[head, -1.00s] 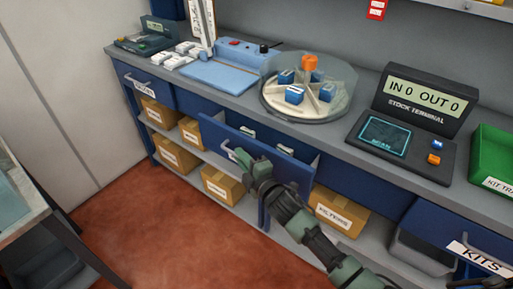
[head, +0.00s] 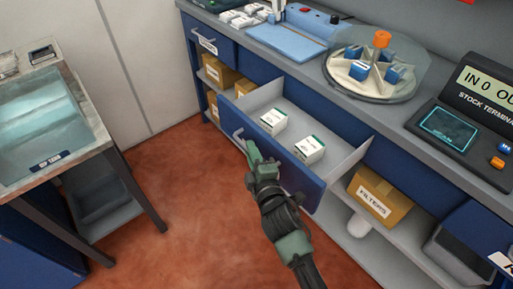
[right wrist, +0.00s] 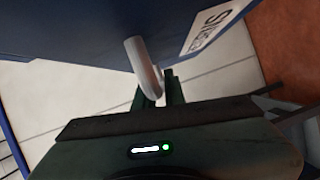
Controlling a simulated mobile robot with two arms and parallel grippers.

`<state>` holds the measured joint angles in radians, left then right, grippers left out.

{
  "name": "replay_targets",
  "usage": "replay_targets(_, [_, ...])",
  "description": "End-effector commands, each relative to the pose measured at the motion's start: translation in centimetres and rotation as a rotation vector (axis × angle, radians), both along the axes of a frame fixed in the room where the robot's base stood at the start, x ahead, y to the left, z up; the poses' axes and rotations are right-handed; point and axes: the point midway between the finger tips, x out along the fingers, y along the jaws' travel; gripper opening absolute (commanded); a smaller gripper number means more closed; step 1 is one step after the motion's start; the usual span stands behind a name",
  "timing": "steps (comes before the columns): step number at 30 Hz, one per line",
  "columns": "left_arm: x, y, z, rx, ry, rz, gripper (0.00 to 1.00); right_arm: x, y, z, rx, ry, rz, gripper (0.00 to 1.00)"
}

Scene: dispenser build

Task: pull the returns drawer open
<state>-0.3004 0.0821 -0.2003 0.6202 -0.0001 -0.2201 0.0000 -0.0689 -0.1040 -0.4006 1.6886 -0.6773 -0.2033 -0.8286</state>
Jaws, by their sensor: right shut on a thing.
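The returns drawer (head: 296,172) stands well out from the blue bench, its grey inside open to view. Two small white and green boxes (head: 273,121) (head: 310,149) lie in it, apart from each other. My right gripper (head: 248,146) is at the drawer's front, shut on its grey bar handle (head: 238,134). In the right wrist view the handle (right wrist: 139,58) runs down between the fingers (right wrist: 160,92), below the blue front (right wrist: 90,28). A white label (right wrist: 213,24) there is upside down and only partly readable. My left gripper is not in view.
A carousel (head: 372,85) with blue boxes and a stock terminal (head: 450,125) stand on the bench top. A filters carton (head: 379,198) sits on the shelf below. A side table (head: 75,135) stands at left. Red floor between is clear.

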Motion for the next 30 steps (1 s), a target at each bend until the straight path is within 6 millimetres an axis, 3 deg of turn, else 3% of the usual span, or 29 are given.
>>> replay_targets(9, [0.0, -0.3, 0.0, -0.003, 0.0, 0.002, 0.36, -0.1, 0.0, -0.2, -0.002, 0.004, 0.0, 0.0])
replay_targets(10, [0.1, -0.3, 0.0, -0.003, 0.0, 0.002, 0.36, -0.1, 0.0, -0.2, -0.002, 0.004, 0.0, 0.16])
replay_targets(12, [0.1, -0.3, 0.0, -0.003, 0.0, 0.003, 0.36, -0.1, 0.0, -0.2, -0.002, 0.004, 0.0, 0.33])
replay_targets(23, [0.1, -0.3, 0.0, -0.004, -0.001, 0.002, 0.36, -0.4, -0.1, -0.1, -0.001, 0.002, 0.0, 0.33])
replay_targets(30, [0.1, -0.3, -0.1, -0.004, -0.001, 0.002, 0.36, -3.9, -1.1, 0.0, -0.002, 0.004, 0.0, 0.33])
